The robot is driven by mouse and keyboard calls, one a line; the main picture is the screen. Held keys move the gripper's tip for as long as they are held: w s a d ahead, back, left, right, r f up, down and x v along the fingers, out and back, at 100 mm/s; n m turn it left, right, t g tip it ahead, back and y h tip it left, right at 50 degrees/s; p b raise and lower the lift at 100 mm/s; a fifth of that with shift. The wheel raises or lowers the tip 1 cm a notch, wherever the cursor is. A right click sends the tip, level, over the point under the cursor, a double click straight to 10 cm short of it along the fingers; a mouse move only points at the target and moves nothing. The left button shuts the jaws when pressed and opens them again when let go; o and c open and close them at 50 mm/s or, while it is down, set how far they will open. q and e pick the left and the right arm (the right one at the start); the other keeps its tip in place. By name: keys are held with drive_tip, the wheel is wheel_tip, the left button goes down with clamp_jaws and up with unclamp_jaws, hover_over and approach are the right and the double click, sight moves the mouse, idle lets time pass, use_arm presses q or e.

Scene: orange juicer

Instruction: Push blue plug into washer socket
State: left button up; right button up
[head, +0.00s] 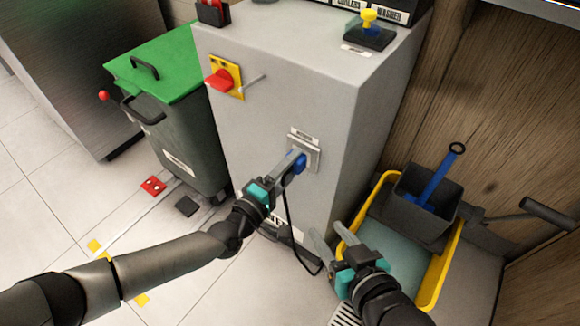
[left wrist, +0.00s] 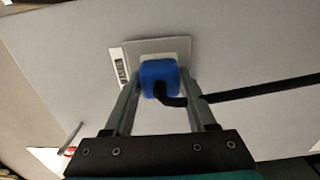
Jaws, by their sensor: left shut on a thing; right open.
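The blue plug (head: 299,164) is at the washer socket (head: 309,149) on the front of the grey cabinet. My left gripper (head: 293,162) is shut on the blue plug. In the left wrist view the plug (left wrist: 158,77) sits between the two fingers, in front of the socket plate (left wrist: 160,46). Whether the plug's pins are inside the socket is hidden behind its body. A black cord (left wrist: 235,94) runs from the plug and hangs down in the head view. My right gripper (head: 327,238) is open and empty, low at the right of the cabinet.
The grey cabinet (head: 270,130) carries a red rotary switch (head: 220,80) on a yellow plate. A green-lidded bin (head: 165,65) stands at the left. A yellow mop bucket (head: 450,262) is at the right, near my right gripper. Red, black and yellow pieces lie on the floor.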

use_arm(q)
drive_tip(key=shift+w+d, duration=0.1)
drive_tip(key=shift+w, duration=0.1)
drive_tip(key=o, duration=1.4)
drive_tip(key=shift+c, duration=0.2)
drive_tip(key=shift+s+a, duration=0.2)
drive_tip(key=shift+s, duration=0.1)
drive_tip(key=p+v, duration=0.4)
drive_tip(key=v, duration=1)
drive_tip(key=shift+s+a, duration=0.2)
drive_tip(key=shift+s, duration=0.05)
use_arm(e)
drive_tip(key=s+d+g+h, duration=0.3)
drive_tip(key=s+d+g, duration=0.2)
drive_tip(key=d, duration=0.3)
drive_tip(key=shift+s+r+m+g+h, duration=0.3)
drive_tip(key=shift+s+r+g, duration=0.05)
drive_tip(key=shift+g, duration=0.45)
